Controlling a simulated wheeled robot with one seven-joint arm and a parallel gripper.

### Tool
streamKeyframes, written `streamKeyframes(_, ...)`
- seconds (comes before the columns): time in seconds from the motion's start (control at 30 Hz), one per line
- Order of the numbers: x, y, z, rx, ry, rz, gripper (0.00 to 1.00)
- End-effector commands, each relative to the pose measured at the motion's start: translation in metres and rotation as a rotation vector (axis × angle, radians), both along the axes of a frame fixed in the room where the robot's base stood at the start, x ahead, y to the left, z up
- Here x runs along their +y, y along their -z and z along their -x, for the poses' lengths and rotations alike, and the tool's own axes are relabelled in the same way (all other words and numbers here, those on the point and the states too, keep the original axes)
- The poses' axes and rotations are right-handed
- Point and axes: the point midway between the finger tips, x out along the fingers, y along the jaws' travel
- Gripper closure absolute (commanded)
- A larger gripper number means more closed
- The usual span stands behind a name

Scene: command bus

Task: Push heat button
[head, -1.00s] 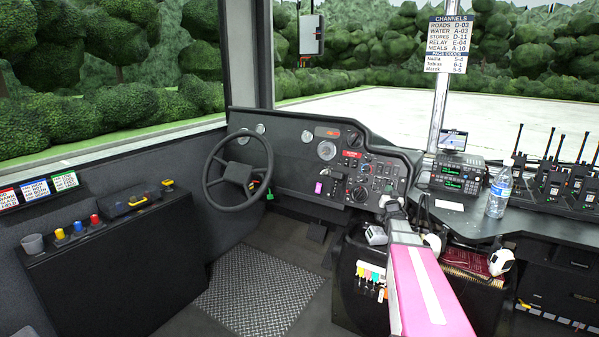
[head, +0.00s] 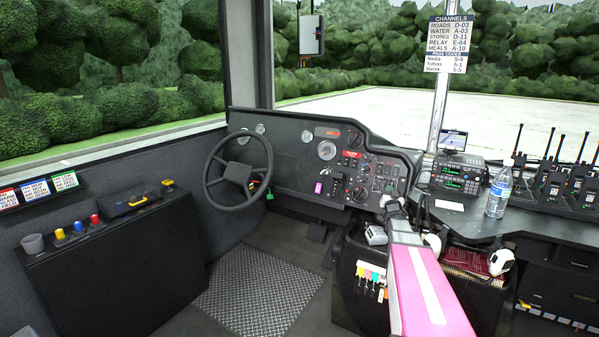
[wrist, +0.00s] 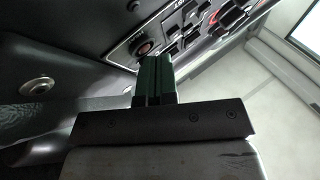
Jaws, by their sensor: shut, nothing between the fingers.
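The dashboard switch panel (head: 380,172) holds knobs, small buttons and rocker switches, right of the steering wheel. I cannot read which one is the heat button. In the wrist view, the panel (wrist: 185,28) shows tilted at the top, with a round knob, dark rocker switches and a red-marked control. My gripper's dark green fingers (wrist: 152,72) are shut together and empty, pointing at the panel's lower edge near the round knob. I cannot tell whether they touch it. In the head view, my pink arm reaches up to just below the panel, and the fingertips are too small to make out.
The steering wheel (head: 238,172) stands left of the panel. Right of my arm, a counter carries a radio unit (head: 456,177), a water bottle (head: 498,193) and several handheld radios (head: 560,185). A black bin (head: 352,290) with coloured tags is below. The floor plate (head: 262,290) is clear.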

Motion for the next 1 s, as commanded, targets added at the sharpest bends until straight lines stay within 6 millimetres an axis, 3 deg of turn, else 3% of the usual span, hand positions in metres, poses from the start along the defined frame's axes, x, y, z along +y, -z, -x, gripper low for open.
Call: streamKeyframes(1.0, 0.005, -0.0031, 0.0072, 0.0, -0.001, 0.001, 1.0)
